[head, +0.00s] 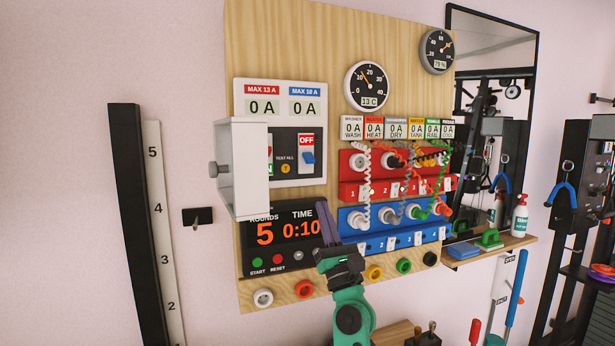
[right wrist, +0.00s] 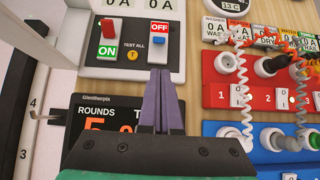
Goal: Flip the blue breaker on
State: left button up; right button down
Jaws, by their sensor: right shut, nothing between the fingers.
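The blue breaker (head: 308,157) is on the right of the white breaker panel (head: 290,92). Its blue lever is down and the red OFF label shows above it; it also shows in the right wrist view (right wrist: 160,43). The red breaker (right wrist: 112,26) has its lever up with green ON below; the open panel door mostly hides it in the head view. My right gripper (head: 323,206) is shut and empty, its purple fingers pointing up below the blue breaker. In the right wrist view its fingertips (right wrist: 161,72) appear just under that breaker; contact cannot be told. My left gripper is not in view.
The white panel door (head: 243,168) stands open, sticking out at the left. Below the panel is a timer (head: 284,236). Right of it are red (head: 353,190) and blue (head: 352,216) socket strips with plugs and coiled cords. A shelf and mirror stand further right.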

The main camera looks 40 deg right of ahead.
jog(key=p, duration=0.4)
send_near(307, 154)
jog(key=w+d+r, duration=0.1)
jog(key=w+d, duration=0.1)
jog(key=w, duration=0.1)
jog(key=shift+w+d+r, duration=0.15)
jog(key=shift+w+r, duration=0.3)
jog(key=shift+w, duration=0.25)
